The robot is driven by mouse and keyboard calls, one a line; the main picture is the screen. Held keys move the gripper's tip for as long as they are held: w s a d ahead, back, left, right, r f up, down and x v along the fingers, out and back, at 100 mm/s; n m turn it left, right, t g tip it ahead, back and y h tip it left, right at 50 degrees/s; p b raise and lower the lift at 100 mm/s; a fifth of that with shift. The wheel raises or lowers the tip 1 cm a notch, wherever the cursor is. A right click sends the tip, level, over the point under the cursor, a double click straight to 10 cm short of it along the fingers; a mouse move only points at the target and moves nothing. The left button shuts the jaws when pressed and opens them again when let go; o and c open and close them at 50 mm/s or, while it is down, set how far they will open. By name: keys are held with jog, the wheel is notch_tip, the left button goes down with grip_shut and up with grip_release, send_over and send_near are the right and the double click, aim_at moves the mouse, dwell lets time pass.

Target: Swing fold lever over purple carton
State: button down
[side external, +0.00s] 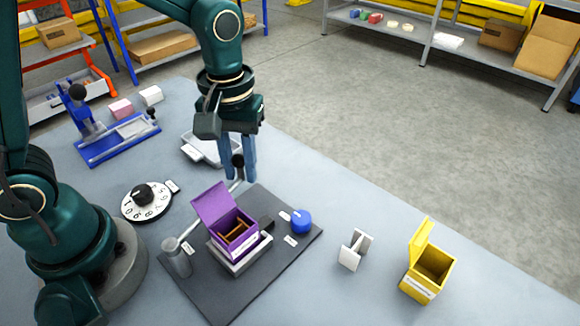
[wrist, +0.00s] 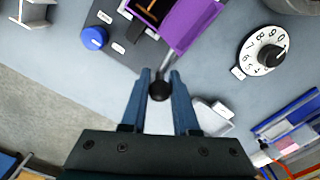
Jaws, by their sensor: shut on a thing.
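The purple carton (side external: 235,228) stands with its lid up in a grey holder (side external: 240,260) on the dark base plate (side external: 200,295). Its purple side also shows at the top of the wrist view (wrist: 192,22). The fold lever (side external: 205,222) is a thin pale rod running from a grey post (side external: 177,258) up behind the carton to a black ball knob (side external: 237,160). My gripper (side external: 243,172) points down beyond the carton, its blue fingers shut on the knob. In the wrist view the knob (wrist: 159,91) sits between the fingertips.
A blue knob (side external: 301,221) sits on the plate right of the carton. A numbered dial (side external: 146,201) is to the left. A white stand (side external: 354,249) and an open yellow carton (side external: 428,272) are at right. A grey tray (side external: 208,148) lies behind my gripper, and a blue press (side external: 117,135) stands back left.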

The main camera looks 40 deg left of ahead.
jog(key=d+m, duration=0.4)
jog(key=d, duration=0.2)
jog(key=shift+d+m, duration=0.1)
jog(key=shift+m, duration=0.3)
jog(key=shift+s+d+m, duration=0.25)
jog(key=shift+d+m, duration=0.25)
jog(key=shift+d, duration=0.1)
jog(key=shift+s+d+m, duration=0.2)
jog(key=shift+d+m, duration=0.3)
jog(key=shift+d, duration=0.1)
jog(key=c, duration=0.7)
grip_release()
jog(key=shift+r, duration=0.1)
jog(key=shift+r, duration=2.5)
